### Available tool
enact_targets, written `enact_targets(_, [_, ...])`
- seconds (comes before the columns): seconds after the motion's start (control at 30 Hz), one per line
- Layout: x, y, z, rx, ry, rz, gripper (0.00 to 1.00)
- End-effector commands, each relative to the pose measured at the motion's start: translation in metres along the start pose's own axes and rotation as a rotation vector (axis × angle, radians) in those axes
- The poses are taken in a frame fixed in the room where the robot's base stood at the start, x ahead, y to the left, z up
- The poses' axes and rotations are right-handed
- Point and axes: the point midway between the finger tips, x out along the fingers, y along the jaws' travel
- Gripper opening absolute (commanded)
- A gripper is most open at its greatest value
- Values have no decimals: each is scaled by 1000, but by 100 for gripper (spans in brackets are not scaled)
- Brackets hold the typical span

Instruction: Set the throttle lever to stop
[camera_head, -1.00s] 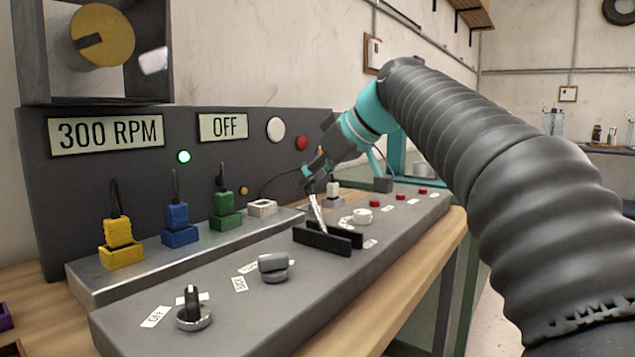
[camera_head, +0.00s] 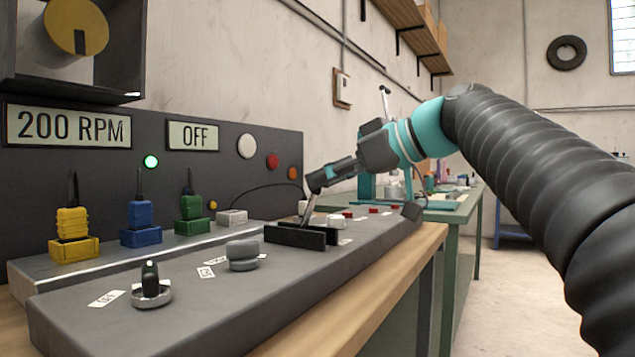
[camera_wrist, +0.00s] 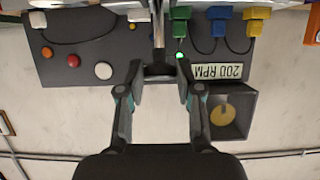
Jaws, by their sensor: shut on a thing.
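The throttle lever (camera_head: 308,212) is a silver rod standing in a black slotted bracket (camera_head: 295,237) on the grey console. Its top leans slightly right in the head view. My gripper (camera_head: 314,184) is shut on the lever's upper end. In the wrist view, the lever (camera_wrist: 158,28) runs up from between my fingertips (camera_wrist: 158,72), which close on its dark crosswise handle. The RPM display (camera_head: 68,126) reads 200 RPM. It shows upside down in the wrist view (camera_wrist: 217,71). The lever's position labels near the bracket are too small to read.
A grey knob (camera_head: 242,254) and a black rotary switch (camera_head: 151,287) stand left of the bracket. Yellow (camera_head: 73,235), blue (camera_head: 140,222) and green (camera_head: 191,212) plugs stand behind. A second display (camera_head: 193,135) reads OFF, and a green lamp (camera_head: 151,161) is lit.

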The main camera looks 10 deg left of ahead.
Motion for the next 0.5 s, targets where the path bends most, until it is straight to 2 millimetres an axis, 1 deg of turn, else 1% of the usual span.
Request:
enact_targets(0.03, [0, 1, 9, 4, -10, -3, 0])
enact_targets(0.1, [-2, 2, 12, 5, -10, -3, 0])
enact_targets(0.5, [-8, 3, 22, 6, -13, -5, 0])
